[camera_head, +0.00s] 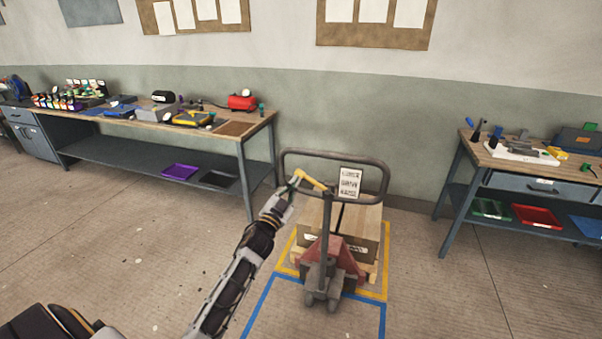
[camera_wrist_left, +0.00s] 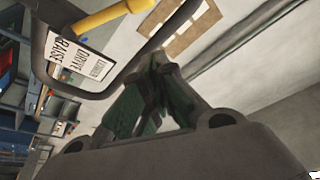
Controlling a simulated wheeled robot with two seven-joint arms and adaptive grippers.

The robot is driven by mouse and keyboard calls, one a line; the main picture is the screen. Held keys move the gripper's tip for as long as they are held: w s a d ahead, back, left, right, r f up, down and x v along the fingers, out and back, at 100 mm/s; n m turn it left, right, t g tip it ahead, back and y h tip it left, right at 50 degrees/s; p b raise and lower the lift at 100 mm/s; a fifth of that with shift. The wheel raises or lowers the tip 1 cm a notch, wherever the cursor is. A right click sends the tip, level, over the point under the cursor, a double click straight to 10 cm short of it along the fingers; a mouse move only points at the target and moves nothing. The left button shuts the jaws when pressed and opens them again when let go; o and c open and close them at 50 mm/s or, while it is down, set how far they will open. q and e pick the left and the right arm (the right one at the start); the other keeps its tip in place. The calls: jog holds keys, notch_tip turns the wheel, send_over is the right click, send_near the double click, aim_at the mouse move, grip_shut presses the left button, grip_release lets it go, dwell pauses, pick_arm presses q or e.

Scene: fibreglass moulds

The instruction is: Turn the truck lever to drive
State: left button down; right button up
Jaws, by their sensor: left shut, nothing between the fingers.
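The pallet truck (camera_head: 326,265) stands ahead with its grey loop handle (camera_head: 384,180) upright. Its yellow lever (camera_head: 311,181) slants up to the left from the handle's middle. The lever also shows at the top of the left wrist view (camera_wrist_left: 112,16). A white card (camera_head: 350,182) on the handle reads lower, drive and raise in the left wrist view (camera_wrist_left: 75,58). My left gripper (camera_head: 294,182) is close to the lever's free left end. Its fingers (camera_wrist_left: 158,62) are shut and empty; I cannot tell whether they touch the lever. My right gripper is out of view.
A wooden pallet load (camera_head: 368,220) sits behind the truck's mast, inside yellow floor tape. Blue tape (camera_head: 384,318) marks the floor in front. A cluttered workbench (camera_head: 225,130) stands at left, another (camera_head: 468,150) at right.

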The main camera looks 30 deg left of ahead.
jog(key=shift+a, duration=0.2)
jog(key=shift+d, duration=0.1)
pick_arm(q)
notch_tip(320, 180, up, 3)
jog(key=p, duration=0.2)
send_over(301, 172)
jog(key=s+d, duration=0.3)
jog(key=shift+w, duration=0.25)
jog(key=shift+w+a+f, duration=0.1)
jog(key=shift+w+f, duration=0.05)
jog(key=shift+f, duration=0.2)
jog(key=shift+s+a+f, duration=0.1)
jog(key=shift+a+f, duration=0.3)
jog(key=shift+f, duration=0.3)
jog(key=shift+s+a+f, duration=0.1)
jog(key=shift+a+f, duration=0.25)
jog(key=shift+f, duration=0.45)
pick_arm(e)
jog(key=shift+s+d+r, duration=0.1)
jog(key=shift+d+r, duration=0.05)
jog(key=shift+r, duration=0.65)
